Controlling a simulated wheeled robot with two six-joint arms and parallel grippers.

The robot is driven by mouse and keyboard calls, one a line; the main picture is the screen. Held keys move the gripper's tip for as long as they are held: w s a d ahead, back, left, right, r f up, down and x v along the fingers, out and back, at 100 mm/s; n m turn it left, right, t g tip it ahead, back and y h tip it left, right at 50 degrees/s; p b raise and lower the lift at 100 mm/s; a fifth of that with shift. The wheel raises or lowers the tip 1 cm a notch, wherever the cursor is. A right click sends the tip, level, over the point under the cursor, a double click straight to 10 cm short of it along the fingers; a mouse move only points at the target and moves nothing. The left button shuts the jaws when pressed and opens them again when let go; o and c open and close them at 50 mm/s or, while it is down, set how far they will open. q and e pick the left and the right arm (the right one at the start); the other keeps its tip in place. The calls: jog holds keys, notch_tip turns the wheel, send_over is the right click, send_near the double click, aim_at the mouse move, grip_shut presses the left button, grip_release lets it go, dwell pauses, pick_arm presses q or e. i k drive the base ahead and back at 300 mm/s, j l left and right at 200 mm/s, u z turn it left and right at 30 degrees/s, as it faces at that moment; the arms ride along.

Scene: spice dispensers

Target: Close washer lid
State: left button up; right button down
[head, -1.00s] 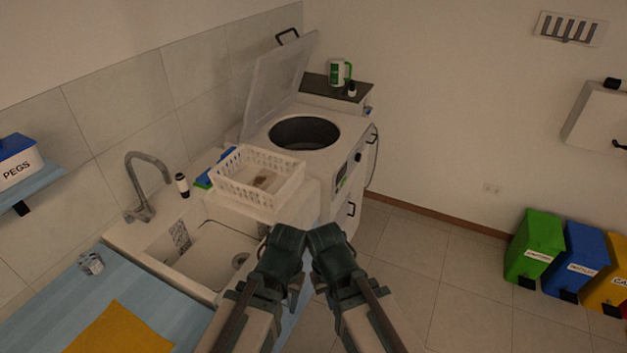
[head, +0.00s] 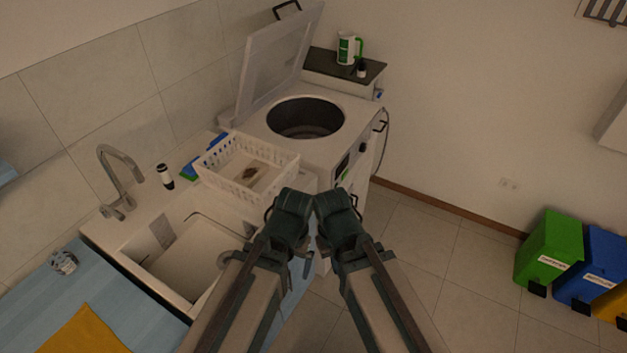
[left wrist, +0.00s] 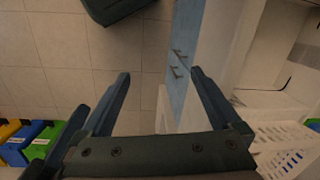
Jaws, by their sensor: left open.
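The washer (head: 340,150) is a white top-loader at the upper middle of the head view. Its round drum opening is uncovered. The lid (head: 280,60) stands raised, tilted back toward the wall, with a dark handle (head: 287,9) at its top edge. My left gripper (left wrist: 160,74) is open and empty in the left wrist view, above the floor beside the counter. My right gripper (head: 335,212) is beside the left one in the head view, in front of the counter and apart from the lid. Its fingers cannot be made out.
A white basket (head: 218,162) stands on the counter next to the washer. The sink (head: 185,265) and faucet (head: 118,180) are to the left. A dark-topped surface (head: 330,65) with a green-white jug (head: 347,48) is behind the washer. Coloured bins (head: 547,245) stand right; floor between is open.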

aim_at(310, 16)
jog(key=i+l+u, duration=0.25)
jog(key=i+l, duration=0.95)
